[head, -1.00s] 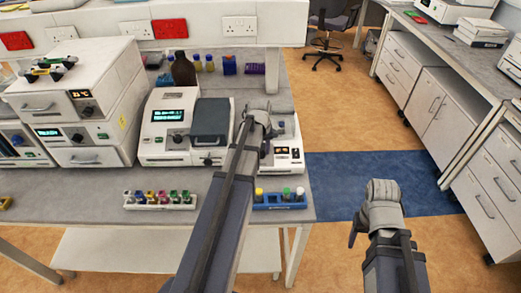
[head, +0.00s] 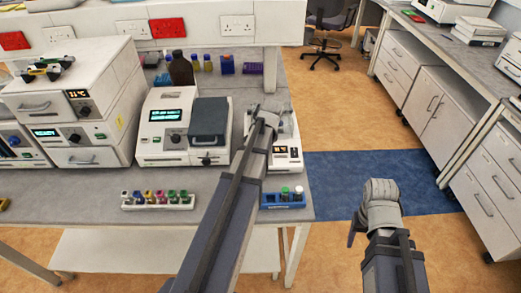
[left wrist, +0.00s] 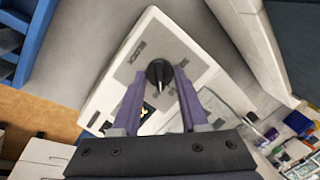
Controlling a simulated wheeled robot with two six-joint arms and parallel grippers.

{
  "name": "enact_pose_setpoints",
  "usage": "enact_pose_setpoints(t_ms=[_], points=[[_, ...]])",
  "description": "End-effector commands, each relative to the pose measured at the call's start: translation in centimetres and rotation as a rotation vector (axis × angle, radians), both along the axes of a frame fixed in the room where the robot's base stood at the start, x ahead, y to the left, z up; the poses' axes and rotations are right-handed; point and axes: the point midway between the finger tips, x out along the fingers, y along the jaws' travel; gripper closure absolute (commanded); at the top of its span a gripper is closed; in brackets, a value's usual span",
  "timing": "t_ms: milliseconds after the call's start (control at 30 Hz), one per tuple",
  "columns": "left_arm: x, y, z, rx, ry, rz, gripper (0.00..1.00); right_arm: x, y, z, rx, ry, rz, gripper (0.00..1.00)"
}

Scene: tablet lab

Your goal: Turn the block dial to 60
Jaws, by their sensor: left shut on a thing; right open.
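The black block dial (left wrist: 158,72) shows in the left wrist view on the pale top of a small white device. My left gripper (left wrist: 159,84) has one purple finger on each side of the dial and is shut on it. In the head view the small white device (head: 288,155) stands at the right end of the bench. My left forearm and hand cover much of it and hide the dial there. The dial's number marks are too small to read. My right gripper (head: 381,190) is empty, open and away from the bench, over the floor.
A larger white instrument (head: 160,145) with a lit display stands left of the device. A rack of coloured vials (head: 158,202) and a blue rack (head: 283,201) lie along the front edge. Brown and small bottles stand behind. The floor at the right is clear.

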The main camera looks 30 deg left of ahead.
Motion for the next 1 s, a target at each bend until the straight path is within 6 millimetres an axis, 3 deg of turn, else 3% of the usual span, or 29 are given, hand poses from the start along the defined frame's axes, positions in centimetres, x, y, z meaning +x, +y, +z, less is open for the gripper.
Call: enact_pose_setpoints(t_ms=[400,1000], points=[[-0.16,-0.22,-0.09,0.061,0.040,-0.202,1.00,0.00,0.00,-0.30,0.000,0.000,0.000,0.37],[-0.11,-0.23,-0.06,0.074,0.048,-0.247,1.00,0.00,0.00,-0.33,0.000,0.000,0.000,0.37]])
